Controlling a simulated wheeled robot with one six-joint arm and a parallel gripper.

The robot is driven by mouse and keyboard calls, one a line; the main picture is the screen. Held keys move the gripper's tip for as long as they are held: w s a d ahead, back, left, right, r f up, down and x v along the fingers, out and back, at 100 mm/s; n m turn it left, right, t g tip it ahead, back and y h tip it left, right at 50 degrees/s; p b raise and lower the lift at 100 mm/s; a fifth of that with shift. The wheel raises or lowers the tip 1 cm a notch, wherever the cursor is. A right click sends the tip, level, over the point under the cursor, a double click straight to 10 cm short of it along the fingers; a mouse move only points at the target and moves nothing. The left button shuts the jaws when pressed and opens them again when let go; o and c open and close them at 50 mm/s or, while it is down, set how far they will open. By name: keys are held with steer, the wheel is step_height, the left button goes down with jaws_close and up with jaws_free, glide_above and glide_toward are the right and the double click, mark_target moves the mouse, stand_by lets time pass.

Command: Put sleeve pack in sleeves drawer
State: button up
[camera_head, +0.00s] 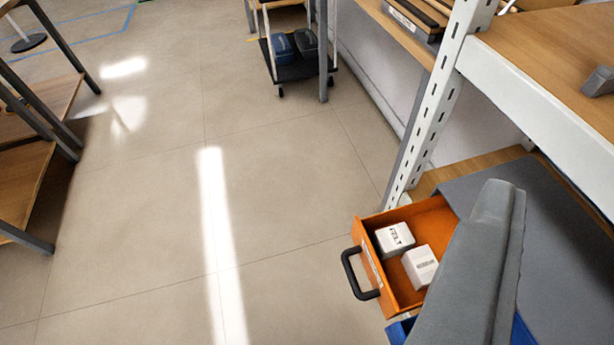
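An orange drawer (443,212) with a black handle (360,274) stands pulled open at the lower right, under the shelf rack. Two white boxes lie in it. The left box (394,239) has a label that seems to read FELT. The other box (420,265) has dark print too small to read surely. Any label on the drawer front is too slanted to read. I cannot pick out a sleeve pack. A long grey part, which may be mine, covers the drawer's right side. My gripper's fingertips do not show.
A white slotted rack post (432,115) and a shelf edge (540,100) stand close on the right. A blue edge (400,330) shows below the orange drawer. A cart with dark blue bins (284,47) stands at the back. Wooden shelving (25,175) is at left. The middle floor is clear.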

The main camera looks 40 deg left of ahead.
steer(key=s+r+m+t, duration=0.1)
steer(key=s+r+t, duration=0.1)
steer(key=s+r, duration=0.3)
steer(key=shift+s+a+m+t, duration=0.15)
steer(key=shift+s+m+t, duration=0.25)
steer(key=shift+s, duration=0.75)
